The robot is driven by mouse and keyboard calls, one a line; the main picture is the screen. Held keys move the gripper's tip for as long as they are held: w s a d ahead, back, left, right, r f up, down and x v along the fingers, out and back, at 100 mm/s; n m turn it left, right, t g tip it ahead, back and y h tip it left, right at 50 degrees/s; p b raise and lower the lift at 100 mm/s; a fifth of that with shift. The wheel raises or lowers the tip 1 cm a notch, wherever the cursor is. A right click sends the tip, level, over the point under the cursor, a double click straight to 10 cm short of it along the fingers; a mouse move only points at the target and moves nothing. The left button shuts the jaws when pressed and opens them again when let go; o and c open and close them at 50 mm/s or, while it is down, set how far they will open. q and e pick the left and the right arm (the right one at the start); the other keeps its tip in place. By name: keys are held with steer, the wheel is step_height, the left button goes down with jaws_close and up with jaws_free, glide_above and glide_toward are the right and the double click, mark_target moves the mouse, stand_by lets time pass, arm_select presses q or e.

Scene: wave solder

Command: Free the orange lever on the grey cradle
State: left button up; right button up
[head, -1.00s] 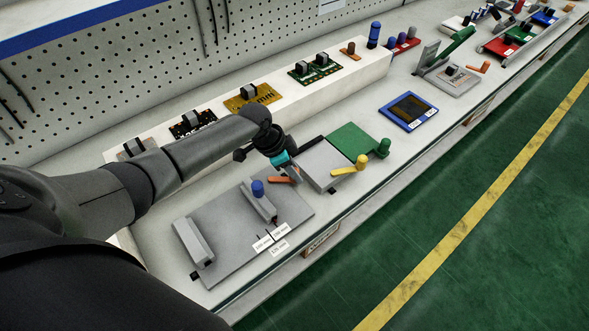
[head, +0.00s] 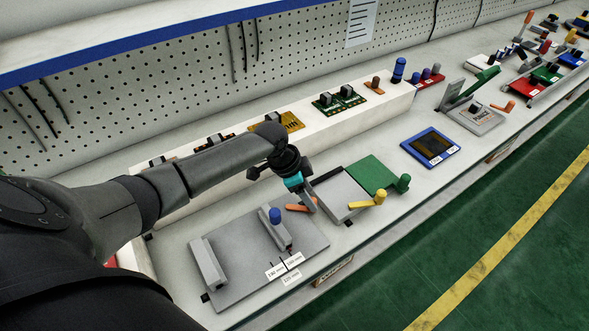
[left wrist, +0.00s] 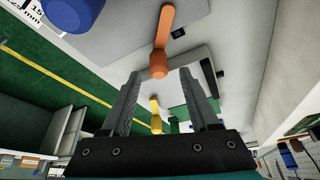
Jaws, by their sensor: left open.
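The grey cradle (head: 342,195) lies on the bench with a green plate (head: 372,176) along its far right side. The orange lever (head: 296,208) is at its left side, pointing left, and a yellow lever (head: 368,200) is at its front right. My left gripper (head: 309,203) is above the orange lever and partly covers it. In the left wrist view my left gripper (left wrist: 160,76) is open, and the end of the orange lever (left wrist: 164,34) appears between its fingertips. I cannot tell whether they touch. My right gripper is not in view.
A grey base plate (head: 237,272) with a blue knob (head: 275,215) and rails lies to the left. A white riser (head: 385,104) with circuit boards runs behind. A blue-framed panel (head: 431,148) lies to the right. The bench's front edge is close.

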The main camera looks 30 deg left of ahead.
arm_select(q)
steer(key=p+v, duration=0.1)
steer(key=v, duration=1.1)
steer(key=shift+p, duration=0.4)
steer(key=shift+s, duration=0.15)
